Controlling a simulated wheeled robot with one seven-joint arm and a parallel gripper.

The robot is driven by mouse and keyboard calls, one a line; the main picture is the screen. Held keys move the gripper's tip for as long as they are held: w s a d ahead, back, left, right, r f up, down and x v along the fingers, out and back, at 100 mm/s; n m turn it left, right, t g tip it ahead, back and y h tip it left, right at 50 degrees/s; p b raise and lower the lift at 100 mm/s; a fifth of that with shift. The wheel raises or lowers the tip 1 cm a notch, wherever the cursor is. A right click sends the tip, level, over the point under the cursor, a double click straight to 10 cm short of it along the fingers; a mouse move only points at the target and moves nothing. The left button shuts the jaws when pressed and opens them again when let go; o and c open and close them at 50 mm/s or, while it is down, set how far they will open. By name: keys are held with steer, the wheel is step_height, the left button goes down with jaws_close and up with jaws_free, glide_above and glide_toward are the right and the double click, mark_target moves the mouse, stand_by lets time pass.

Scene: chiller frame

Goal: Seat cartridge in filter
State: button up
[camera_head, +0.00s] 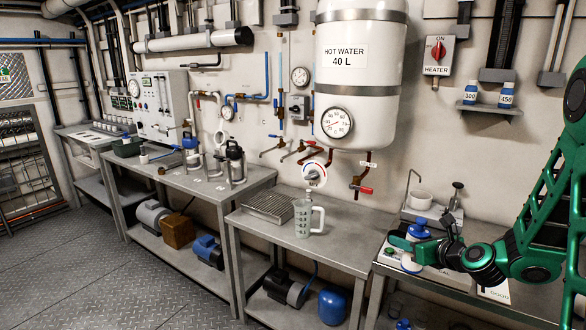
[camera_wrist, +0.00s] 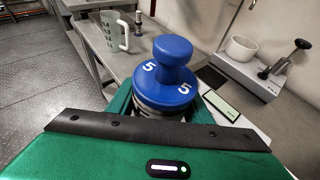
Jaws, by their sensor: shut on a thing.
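My gripper (camera_head: 412,243) is at the right bench, shut on a blue-capped piece (camera_head: 418,229) with a white lower body. In the wrist view the piece's blue knob and flange (camera_wrist: 172,75) carry the number 5 twice. It looks about upright between my green fingers, which hide much of its body. I cannot tell whether its bottom touches what is below. On the left bench, a blue-topped canister (camera_head: 191,146) and a dark-topped canister (camera_head: 235,158) stand upright, apart from my gripper. They look like filter housings, but I cannot tell which is the filter.
A clear measuring jug (camera_head: 303,222) stands on the middle bench, beside a ribbed drain tray (camera_head: 268,206). A hand press with a white cup (camera_head: 420,199) is behind my gripper. A box with a green display (camera_wrist: 222,105) is close below it. The water heater (camera_head: 360,80) hangs above.

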steer(key=a, duration=0.3)
steer(key=shift+w+a+f+y, duration=0.3)
steer(key=shift+w+a+f, duration=0.05)
steer(key=shift+w, duration=0.05)
steer(key=shift+a, duration=0.1)
